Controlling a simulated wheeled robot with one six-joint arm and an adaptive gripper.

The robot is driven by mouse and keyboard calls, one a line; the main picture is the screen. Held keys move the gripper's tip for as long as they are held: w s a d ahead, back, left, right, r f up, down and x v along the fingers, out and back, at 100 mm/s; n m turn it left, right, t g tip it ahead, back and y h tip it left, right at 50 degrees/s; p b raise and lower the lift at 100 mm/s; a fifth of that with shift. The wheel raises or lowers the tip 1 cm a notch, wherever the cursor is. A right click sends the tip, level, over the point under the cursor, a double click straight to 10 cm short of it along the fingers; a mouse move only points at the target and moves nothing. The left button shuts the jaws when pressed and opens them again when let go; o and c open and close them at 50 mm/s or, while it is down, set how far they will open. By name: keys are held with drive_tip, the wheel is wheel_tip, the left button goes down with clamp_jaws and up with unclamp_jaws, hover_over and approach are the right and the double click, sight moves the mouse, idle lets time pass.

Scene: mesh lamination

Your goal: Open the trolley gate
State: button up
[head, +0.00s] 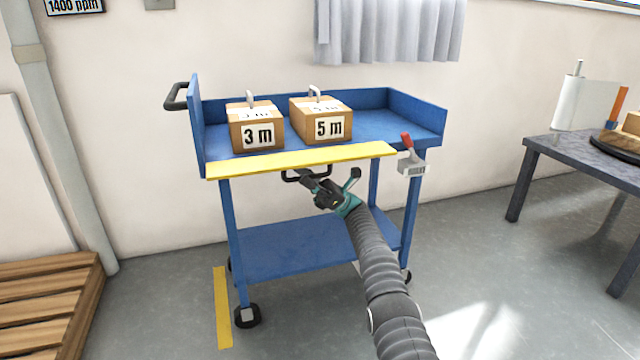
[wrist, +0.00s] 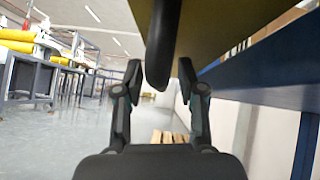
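The blue trolley (head: 290,245) stands by the wall. Its yellow gate (head: 300,160) runs along the front edge of the top deck. A black handle (head: 291,179) hangs below the gate; it also shows large in the wrist view (wrist: 161,45). My gripper (head: 318,180) is at the handle, under the gate. In the wrist view my gripper (wrist: 160,78) is open, with the handle between its fingers and gaps visible on both sides.
Two boxes marked 3 m (head: 256,136) and 5 m (head: 328,128) stand on the top deck. A dark table (head: 560,160) is at the right, a wooden pallet (head: 45,290) at the lower left. The floor right of the trolley is clear.

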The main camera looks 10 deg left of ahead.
drive_tip(key=shift+w+r+m+t+y, duration=0.15)
drive_tip(key=shift+r+m+t+y, duration=0.15)
drive_tip(key=shift+m+t+y, duration=0.55)
drive_tip(key=shift+d+r+m+p, duration=0.15)
drive_tip(key=shift+m+p, duration=0.15)
drive_tip(key=shift+m, duration=0.45)
